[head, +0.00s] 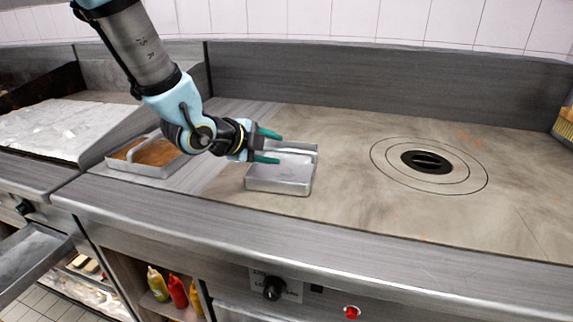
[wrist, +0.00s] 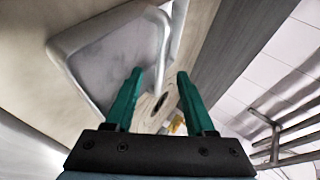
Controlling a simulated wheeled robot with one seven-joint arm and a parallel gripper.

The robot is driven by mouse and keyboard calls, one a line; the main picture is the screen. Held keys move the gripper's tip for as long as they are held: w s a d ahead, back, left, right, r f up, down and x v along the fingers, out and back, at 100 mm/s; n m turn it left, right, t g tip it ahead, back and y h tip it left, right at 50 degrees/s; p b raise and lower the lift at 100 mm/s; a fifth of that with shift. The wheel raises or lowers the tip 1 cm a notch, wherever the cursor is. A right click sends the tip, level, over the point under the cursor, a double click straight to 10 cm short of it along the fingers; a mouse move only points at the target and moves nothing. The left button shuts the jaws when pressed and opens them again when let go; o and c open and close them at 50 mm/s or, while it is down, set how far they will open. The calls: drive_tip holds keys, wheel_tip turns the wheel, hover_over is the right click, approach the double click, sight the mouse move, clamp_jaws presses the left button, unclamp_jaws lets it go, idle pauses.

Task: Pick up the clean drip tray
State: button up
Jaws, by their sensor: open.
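The clean drip tray (head: 279,180) is a shallow, empty grey metal tray with a raised bar handle (head: 297,146) along its far side. It rests on the flat steel cooktop, left of the round ring plate. My gripper (head: 279,147) is open, its green fingers reaching in from the left at the tray's far side. In the wrist view the tray (wrist: 105,62) fills the upper left.
A second tray (head: 127,164) with brown residue sits to the left on the steel counter. The ringed plate (head: 428,164) lies to the right on an otherwise clear cooktop. A steel backsplash (head: 390,90) stands behind. A brush (head: 564,122) is at the far right edge.

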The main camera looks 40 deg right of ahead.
sight(282, 151)
drive_tip(key=shift+p+x, duration=0.9)
drive_tip(key=shift+x, duration=1.65)
clamp_jaws()
